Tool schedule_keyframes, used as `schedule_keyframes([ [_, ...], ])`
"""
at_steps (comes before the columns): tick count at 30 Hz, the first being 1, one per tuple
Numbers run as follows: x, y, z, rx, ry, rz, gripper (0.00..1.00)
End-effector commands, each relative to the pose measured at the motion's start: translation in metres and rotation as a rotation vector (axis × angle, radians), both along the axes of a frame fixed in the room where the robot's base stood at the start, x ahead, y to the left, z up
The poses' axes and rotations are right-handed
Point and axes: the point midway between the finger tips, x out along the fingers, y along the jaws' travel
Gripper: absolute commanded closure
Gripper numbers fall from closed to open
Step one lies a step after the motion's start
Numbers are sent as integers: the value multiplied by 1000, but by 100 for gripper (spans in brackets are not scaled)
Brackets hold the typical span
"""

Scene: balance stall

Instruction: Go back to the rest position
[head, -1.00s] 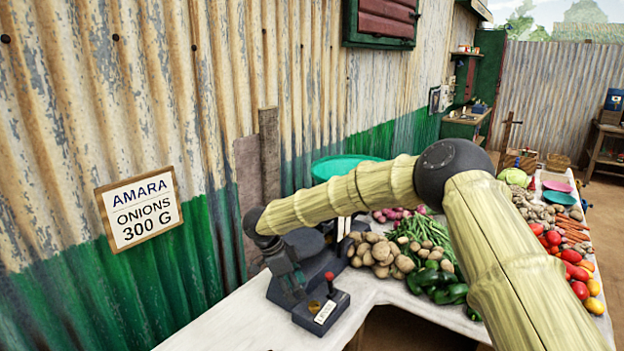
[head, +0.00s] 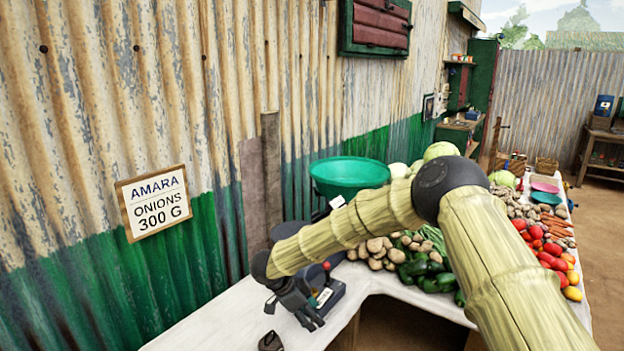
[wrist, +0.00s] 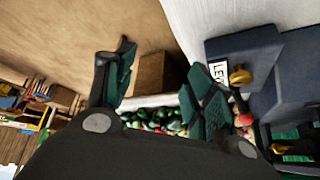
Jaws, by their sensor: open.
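My gripper (head: 306,309) is open over the white table (head: 225,318), with nothing between its fingers. In the wrist view the two green-padded fingers (wrist: 160,88) stand apart, and the table's edge and several vegetables show beyond them. My arm bends across the head view from the lower right to the gripper at the lower left. The dark blue device with a label (head: 329,294) is just right of the gripper and partly hidden by my arm. It also shows at the right of the wrist view (wrist: 246,48), with a brass knob.
A green basin (head: 345,177) stands behind my arm. Potatoes, green peppers (head: 432,277) and tomatoes (head: 548,250) cover the table to the right. A small dark object (head: 270,341) lies at the table's front. The corrugated wall with a sign (head: 155,203) bounds the left.

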Motion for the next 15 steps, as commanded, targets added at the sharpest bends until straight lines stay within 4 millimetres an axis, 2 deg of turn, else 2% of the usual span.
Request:
schedule_keyframes([
  [5, -11, -28, -39, -68, -40, 105, 46],
  [8, -24, -48, -69, -111, -62, 198, 46],
  [11, -43, -71, -102, -147, -76, 320, 46],
  [15, -80, -100, -147, -166, -70, 500, 46],
])
